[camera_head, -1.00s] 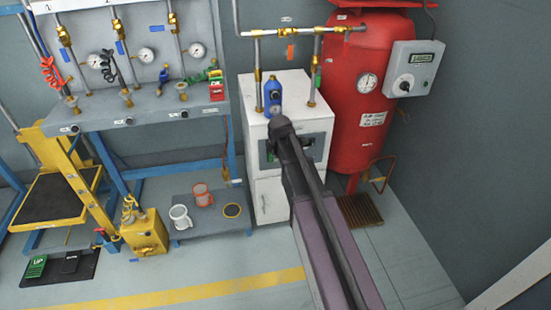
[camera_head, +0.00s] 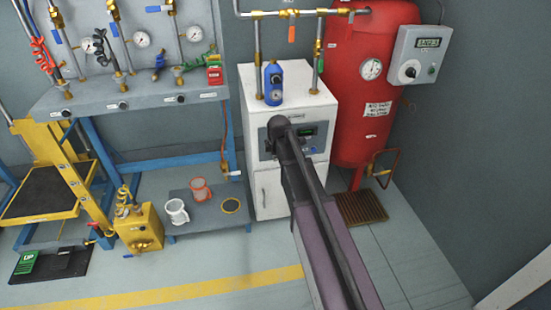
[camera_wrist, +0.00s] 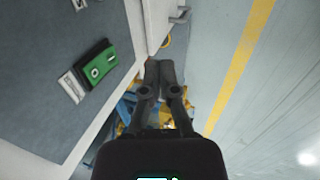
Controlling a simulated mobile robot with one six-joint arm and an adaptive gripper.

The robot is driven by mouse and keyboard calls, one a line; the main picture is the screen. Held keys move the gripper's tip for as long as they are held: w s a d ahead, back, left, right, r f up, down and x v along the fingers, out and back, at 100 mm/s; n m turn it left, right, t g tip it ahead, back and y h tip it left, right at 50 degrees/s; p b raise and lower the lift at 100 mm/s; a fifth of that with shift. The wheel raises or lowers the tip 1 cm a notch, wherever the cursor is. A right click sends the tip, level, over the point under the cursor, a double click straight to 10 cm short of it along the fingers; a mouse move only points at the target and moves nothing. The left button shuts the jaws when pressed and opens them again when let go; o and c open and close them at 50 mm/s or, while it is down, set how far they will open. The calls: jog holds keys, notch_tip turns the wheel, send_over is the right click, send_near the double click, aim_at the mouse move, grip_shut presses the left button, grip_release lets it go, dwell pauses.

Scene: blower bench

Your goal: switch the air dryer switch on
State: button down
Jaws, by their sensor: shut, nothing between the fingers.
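The air dryer (camera_head: 270,190) is a white cabinet in the head view, with a grey control panel (camera_head: 313,152) on its front. My dark arm covers part of that panel. In the wrist view the panel (camera_wrist: 40,40) fills the left side. On it is a green rocker switch (camera_wrist: 98,64) with a circle mark and a line mark, beside a white label plate (camera_wrist: 71,86). I cannot tell which way the rocker is tipped. My gripper (camera_wrist: 160,70) is shut and empty, to the right of the switch in the wrist view, apart from it.
A red tank (camera_head: 370,80) with a grey control box (camera_head: 418,54) stands right of the dryer. Pipes and a blue filter (camera_head: 273,85) are on top. A low shelf (camera_head: 210,216) with two mugs and a yellow unit (camera_head: 140,230) stand left. Front floor is open.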

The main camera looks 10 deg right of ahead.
jog(key=w, duration=0.4)
jog(key=shift+f, duration=0.25)
jog(key=shift+a, duration=0.25)
